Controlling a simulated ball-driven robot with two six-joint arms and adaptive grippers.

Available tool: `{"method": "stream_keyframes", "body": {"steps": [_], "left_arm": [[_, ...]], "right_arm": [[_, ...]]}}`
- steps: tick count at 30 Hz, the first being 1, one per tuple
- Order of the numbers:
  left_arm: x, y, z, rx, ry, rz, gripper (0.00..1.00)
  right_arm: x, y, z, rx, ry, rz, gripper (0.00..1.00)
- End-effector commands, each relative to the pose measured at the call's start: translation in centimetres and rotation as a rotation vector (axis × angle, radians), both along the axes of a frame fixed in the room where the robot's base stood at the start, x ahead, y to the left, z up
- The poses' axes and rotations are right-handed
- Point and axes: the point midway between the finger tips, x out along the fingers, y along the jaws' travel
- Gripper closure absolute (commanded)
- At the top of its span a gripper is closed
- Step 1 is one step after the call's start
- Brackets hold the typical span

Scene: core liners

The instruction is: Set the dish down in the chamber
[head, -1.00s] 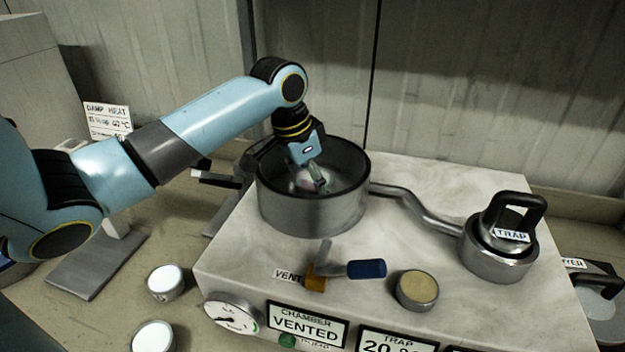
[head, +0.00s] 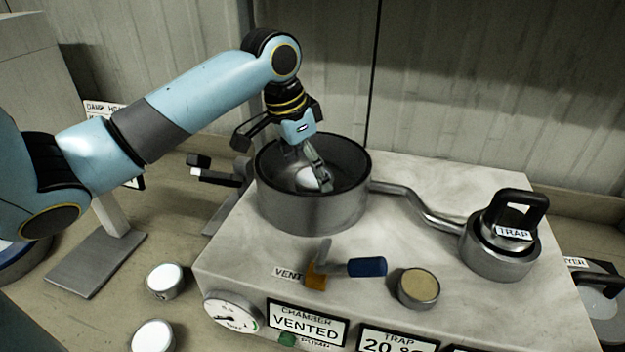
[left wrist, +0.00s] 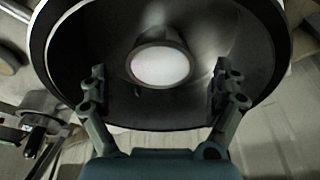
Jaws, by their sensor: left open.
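The chamber (head: 311,211) is an open round metal pot on the pale bench unit. The dish (head: 308,180), small and round with a whitish top, sits inside on the chamber floor and is partly hidden behind my gripper. In the left wrist view the dish (left wrist: 160,66) stands upright within the dark chamber wall (left wrist: 262,60), apart from both fingers. My left gripper (head: 310,178) points down into the chamber mouth with its fingers open and empty, one on each side of the view. My right gripper is not in view.
A vent valve with a blue handle (head: 366,267) and a tan-topped round tin (head: 418,288) stand in front of the chamber. A pipe (head: 420,210) runs right to the trap (head: 500,250). Two white-topped dishes (head: 165,280) (head: 153,336) stand on the table at left.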

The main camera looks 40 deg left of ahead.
Motion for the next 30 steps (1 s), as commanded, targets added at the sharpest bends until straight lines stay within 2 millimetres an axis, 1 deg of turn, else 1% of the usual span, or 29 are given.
{"method": "stream_keyframes", "body": {"steps": [1, 3, 6, 9, 12, 17, 30], "left_arm": [[-0.3, 0.2, 1.1, 0.006, -0.004, -0.003, 0.04], [-0.7, 0.4, 2.7, 0.006, -0.004, -0.003, 0.04], [-1.2, 0.5, 4.8, 0.006, -0.004, -0.003, 0.04], [-1.7, 0.6, 6.4, 0.005, -0.003, -0.002, 0.04], [-2.0, 0.7, 7.5, 0.003, -0.002, -0.001, 0.04], [-2.2, 0.6, 8.1, 0.001, 0.001, -0.001, 0.04], [-2.1, 0.6, 8.1, 0.0, 0.0, 0.0, 0.04]], "right_arm": [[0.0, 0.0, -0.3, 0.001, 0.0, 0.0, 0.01], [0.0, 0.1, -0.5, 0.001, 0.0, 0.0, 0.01], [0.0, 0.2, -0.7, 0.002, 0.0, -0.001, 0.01], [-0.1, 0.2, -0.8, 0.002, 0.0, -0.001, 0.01], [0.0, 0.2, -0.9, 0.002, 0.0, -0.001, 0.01], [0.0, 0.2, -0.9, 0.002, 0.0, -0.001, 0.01], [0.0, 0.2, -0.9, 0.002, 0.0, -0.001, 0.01]]}}
